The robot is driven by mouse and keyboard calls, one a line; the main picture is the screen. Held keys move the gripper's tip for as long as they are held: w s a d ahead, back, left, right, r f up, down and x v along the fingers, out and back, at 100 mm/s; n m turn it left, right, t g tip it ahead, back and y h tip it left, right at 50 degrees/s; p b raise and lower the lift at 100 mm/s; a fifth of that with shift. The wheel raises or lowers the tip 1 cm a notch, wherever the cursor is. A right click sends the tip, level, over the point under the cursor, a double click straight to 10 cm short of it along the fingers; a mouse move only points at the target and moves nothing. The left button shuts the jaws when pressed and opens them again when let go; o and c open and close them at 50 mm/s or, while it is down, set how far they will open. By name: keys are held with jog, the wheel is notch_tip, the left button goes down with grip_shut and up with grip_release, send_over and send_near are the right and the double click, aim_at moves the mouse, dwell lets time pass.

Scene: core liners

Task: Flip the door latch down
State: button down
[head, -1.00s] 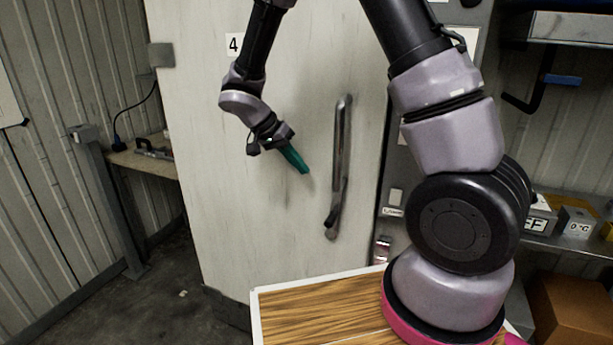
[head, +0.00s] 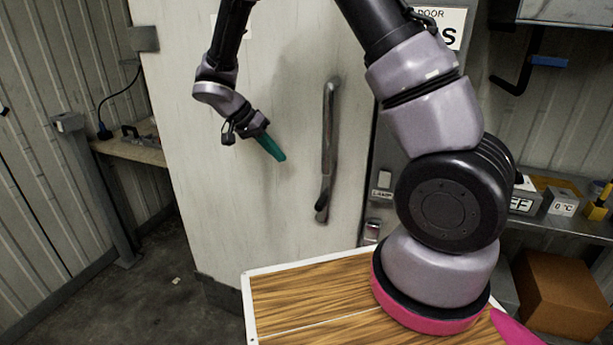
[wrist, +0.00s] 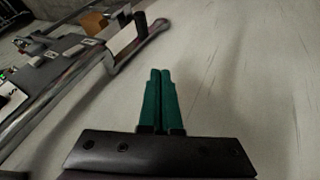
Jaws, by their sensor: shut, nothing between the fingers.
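The white door (head: 285,220) fills the middle of the head view. A long upright metal handle (head: 329,140) is on it, near its right edge; I cannot tell if this is the latch meant. In the wrist view the metal bar (wrist: 60,97) runs diagonally along the left. My gripper (head: 281,158) has green fingers, pressed together and empty. It is left of the handle, apart from it, pointing down and right. In the wrist view the gripper (wrist: 160,73) faces the pale door surface, with the bar to its left.
A wood-topped surface with a white rim (head: 247,300) is in front of the door, under my arm base. A shelf with small boxes (head: 560,203) and a cardboard box (head: 562,295) are at right. A workbench (head: 135,148) stands at left. Dark floor (head: 150,290) is open at lower left.

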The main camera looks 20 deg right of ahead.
aim_at(322, 185)
jog(key=x, duration=1)
jog(key=shift+d+f, duration=0.1)
jog(key=shift+d, duration=0.1)
jog(key=shift+s+d, duration=0.85)
jog(key=shift+d, duration=0.15)
jog(key=shift+s+d, duration=0.35)
jog(key=shift+d, duration=0.1)
jog(key=shift+s+d, duration=0.55)
jog(key=shift+d, duration=0.2)
